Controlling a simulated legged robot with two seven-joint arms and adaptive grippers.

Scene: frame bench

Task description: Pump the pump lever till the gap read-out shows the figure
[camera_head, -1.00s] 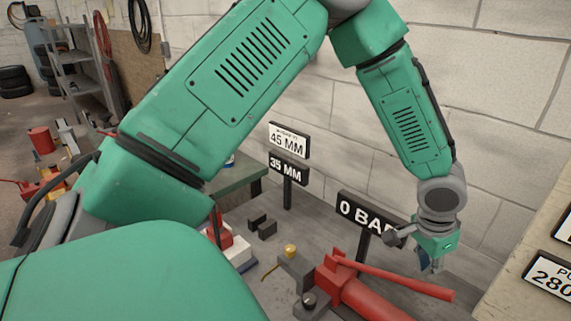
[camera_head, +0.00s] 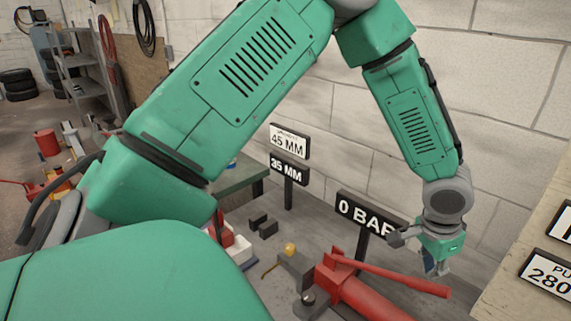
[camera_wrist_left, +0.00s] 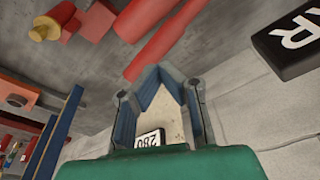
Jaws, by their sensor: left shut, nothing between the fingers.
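The red pump lever (camera_head: 395,277) slants down to the right over the red pump body (camera_head: 368,300). In the left wrist view the lever (camera_wrist_left: 165,40) is a red bar whose free end lies just beyond my fingertips. My left gripper (camera_head: 437,270) points down by the lever's outer end, with its fingers shut and empty. In the wrist view its fingertips (camera_wrist_left: 160,70) meet, apart from the lever in the picture. A black read-out (camera_head: 289,170) shows 35 MM, under a white plate (camera_head: 289,146) reading 45 MM. My right gripper is out of view.
A black sign (camera_head: 364,213) reading 0 BAR stands behind the pump. A brass knob (camera_head: 290,249) and dark blocks (camera_head: 262,226) are to its left. A board with a 280 plate (camera_head: 549,276) is at right. The block wall is close behind.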

